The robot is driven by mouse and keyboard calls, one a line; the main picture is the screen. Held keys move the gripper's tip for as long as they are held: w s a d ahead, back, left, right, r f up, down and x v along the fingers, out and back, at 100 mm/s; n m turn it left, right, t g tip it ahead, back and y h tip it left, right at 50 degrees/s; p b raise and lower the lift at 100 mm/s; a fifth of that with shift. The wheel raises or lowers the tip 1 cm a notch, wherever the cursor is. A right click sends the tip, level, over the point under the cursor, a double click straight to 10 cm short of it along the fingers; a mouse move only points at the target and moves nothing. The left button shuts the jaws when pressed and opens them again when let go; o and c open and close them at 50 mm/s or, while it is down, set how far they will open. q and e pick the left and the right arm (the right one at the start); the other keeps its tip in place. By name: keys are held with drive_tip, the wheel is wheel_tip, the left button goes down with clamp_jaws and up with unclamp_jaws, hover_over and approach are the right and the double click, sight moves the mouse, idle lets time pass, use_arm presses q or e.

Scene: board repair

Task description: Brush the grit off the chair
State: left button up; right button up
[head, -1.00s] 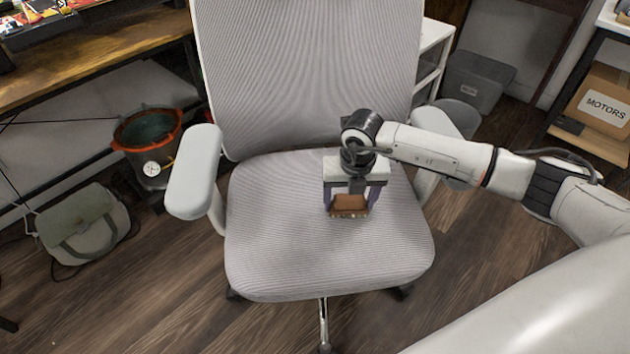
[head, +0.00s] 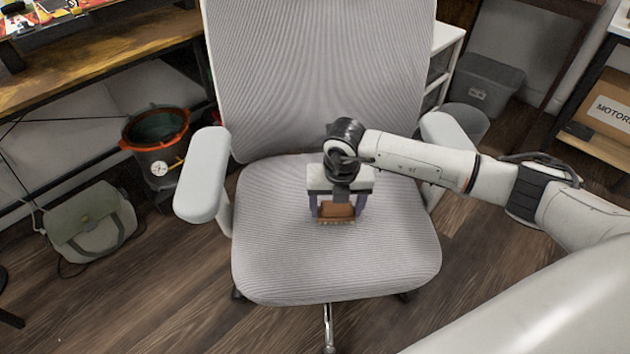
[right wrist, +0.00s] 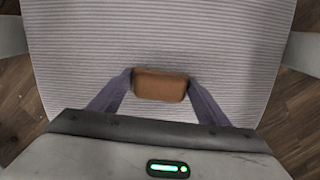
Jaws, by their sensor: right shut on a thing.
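The grey office chair (head: 280,260) stands facing me, its ribbed seat filling the middle of the head view. My right gripper (head: 337,208) is over the middle of the seat, pointing down. It is shut on a brown brush (head: 337,212), with a finger on each side of the brush. The brush's bristles show at its lower edge, at or close to the seat surface. In the right wrist view the brush (right wrist: 160,85) sits between the two fingertips above the seat (right wrist: 160,40). I cannot make out any grit on the seat. My left gripper is not in view.
Armrests (head: 203,175) flank the seat. A grey bin (head: 480,85) and a box marked MOTORS (head: 608,105) are at the right.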

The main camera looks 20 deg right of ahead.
sight(319, 213)
drive_tip(key=shift+w+a, duration=0.3)
drive_tip(key=shift+a, duration=0.65)
drive_tip(key=shift+w+a, duration=0.3)
drive_tip(key=shift+a, duration=0.65)
drive_tip(key=shift+w+a+r+p, duration=0.1)
drive_tip(key=shift+r+p, duration=0.25)
drive_tip(key=shift+p, duration=0.15)
wheel_tip(319, 213, up, 4)
drive_tip(key=shift+f+p, duration=0.2)
drive_tip(key=shift+p, duration=0.7)
wheel_tip(319, 213, up, 2)
drive_tip(key=shift+r+p, duration=0.15)
drive_tip(key=shift+p, duration=0.7)
use_arm(q)
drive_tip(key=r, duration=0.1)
drive_tip(key=p, duration=0.1)
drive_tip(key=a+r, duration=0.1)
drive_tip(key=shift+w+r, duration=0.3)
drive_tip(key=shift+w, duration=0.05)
use_arm(e)
drive_tip(key=shift+r, duration=0.95)
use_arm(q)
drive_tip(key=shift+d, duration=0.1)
